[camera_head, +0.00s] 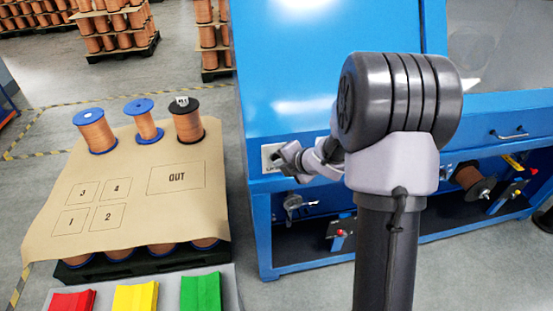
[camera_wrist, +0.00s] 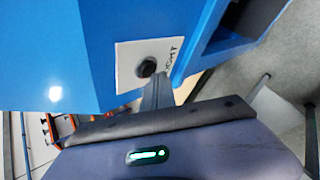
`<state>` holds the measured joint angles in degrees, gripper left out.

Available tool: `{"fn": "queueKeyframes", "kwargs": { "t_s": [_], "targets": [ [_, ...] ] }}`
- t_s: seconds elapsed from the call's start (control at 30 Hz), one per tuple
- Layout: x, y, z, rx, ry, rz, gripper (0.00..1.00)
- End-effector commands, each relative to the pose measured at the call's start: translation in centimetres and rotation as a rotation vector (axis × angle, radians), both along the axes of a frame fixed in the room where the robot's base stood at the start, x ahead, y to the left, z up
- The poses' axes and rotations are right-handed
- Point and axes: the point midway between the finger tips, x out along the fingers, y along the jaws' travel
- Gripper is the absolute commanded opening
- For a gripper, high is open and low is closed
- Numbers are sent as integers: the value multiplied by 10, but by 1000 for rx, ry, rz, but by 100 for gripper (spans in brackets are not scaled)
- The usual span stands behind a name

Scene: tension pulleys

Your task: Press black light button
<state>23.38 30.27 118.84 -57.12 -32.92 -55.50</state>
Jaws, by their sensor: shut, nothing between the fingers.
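The black light button (camera_wrist: 147,68) is a round black knob on a white label plate (camera_wrist: 130,62) fixed to the blue machine, in the wrist view. In the head view the plate (camera_head: 268,157) shows at the left front of the machine, and the button is hidden behind my gripper. My gripper (camera_head: 280,157) is at the plate in the head view. In the wrist view its dark fingers (camera_wrist: 158,88) are shut and empty, with the tip just below and right of the button. I cannot tell whether they touch.
The blue machine (camera_head: 290,60) fills the right, with its lower bay holding a spool (camera_head: 470,178). A pallet sheet (camera_head: 130,185) carries several copper spools at left. Red, yellow and green blocks (camera_head: 135,297) lie in front. Grey floor between pallet and machine is free.

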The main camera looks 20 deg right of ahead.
Motion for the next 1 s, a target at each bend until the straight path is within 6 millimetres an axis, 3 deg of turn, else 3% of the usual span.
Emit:
{"fn": "queueKeyframes", "kwargs": {
  "t_s": [0.37, 1.0],
  "targets": [
    [9, -2, 1, -1, 0, 1, 0],
    [0, 0, 0, 0, 0, 0, 0]
  ]
}}
